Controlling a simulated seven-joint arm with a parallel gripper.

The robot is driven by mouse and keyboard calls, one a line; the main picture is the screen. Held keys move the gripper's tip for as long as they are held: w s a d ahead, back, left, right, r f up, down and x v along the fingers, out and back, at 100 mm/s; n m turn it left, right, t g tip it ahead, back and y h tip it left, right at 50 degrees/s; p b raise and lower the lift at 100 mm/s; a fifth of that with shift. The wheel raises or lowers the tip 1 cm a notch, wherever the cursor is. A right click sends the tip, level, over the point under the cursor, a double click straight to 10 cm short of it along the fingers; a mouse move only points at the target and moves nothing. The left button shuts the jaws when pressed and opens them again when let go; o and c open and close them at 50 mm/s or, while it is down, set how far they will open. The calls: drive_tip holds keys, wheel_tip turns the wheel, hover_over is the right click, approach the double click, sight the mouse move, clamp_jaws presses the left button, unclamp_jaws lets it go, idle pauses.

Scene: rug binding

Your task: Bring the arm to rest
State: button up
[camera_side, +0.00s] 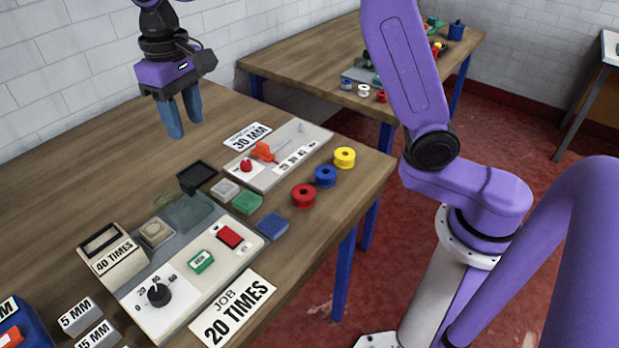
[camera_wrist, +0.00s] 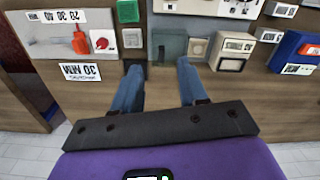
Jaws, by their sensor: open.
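My gripper (camera_side: 180,115) is raised above the back left part of the wooden table (camera_side: 60,185) in the side view. Its two blue fingers point down. In the wrist view my gripper (camera_wrist: 160,75) shows its fingers spread apart with nothing between them. It is open and empty. It touches nothing that I can see.
A grey machine panel (camera_side: 183,312) with a black dial stands on the table, beside a counter box (camera_side: 112,256). A second panel (camera_side: 318,135) has an orange-handled tool (camera_side: 262,151). Red (camera_side: 304,195), blue (camera_side: 325,176) and yellow (camera_side: 344,157) spools stand along the right edge.

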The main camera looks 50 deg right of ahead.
drive_tip(key=s+d+f+n, duration=0.2)
drive_tip(key=s+d, duration=0.4)
drive_tip(key=s, duration=0.4)
drive_tip(key=s+d+f+n, duration=0.3)
drive_tip(key=s+d, duration=0.3)
drive_tip(key=s, duration=0.4)
drive_tip(key=s+d+f+n, duration=0.3)
drive_tip(key=s+d+n, duration=0.2)
drive_tip(key=s, duration=0.5)
drive_tip(key=shift+s+d, duration=0.35)
drive_tip(key=shift+d, duration=0.35)
